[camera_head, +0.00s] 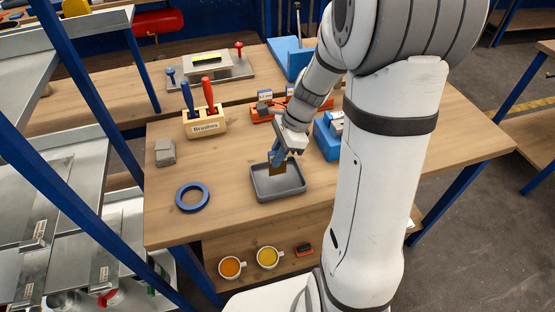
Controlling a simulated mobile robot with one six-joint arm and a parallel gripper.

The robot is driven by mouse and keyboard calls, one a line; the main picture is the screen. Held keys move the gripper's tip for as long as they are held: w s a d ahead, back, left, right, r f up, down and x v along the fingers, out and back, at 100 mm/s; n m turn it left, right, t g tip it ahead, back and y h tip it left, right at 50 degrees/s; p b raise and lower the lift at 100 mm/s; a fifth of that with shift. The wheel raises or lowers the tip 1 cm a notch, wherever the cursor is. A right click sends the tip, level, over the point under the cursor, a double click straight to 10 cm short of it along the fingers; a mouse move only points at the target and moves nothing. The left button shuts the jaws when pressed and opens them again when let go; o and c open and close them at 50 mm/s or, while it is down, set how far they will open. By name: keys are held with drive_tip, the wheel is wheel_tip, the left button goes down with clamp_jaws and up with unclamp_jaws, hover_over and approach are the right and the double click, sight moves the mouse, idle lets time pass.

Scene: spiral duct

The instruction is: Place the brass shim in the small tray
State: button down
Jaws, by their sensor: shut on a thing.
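The brass shim (279,168) is a small thin brown-gold plate. It hangs below the fingertips of my gripper (279,157), which is shut on it. The small tray (291,193) is a dark grey, shallow, rounded rectangle on the wooden workbench. In the head view the shim and fingers overlap the tray's back part. I cannot tell exactly how high the shim is above the tray floor. The visible tray floor looks empty. My arm hides part of the bench to the right of the tray.
A grey block (165,152) and a wooden brush holder (205,122) stand further back left. A blue object (327,138) is close on the right. Two cups (267,258) sit on a lower shelf. The front of the bench is clear.

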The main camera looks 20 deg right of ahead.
sight(282, 169)
wheel_tip(282, 169, down, 3)
drive_tip(key=shift+r, duration=0.2)
drive_tip(key=shift+f, duration=0.1)
drive_tip(key=c, duration=1.4)
unclamp_jaws()
drive_tip(key=shift+o, duration=0.2)
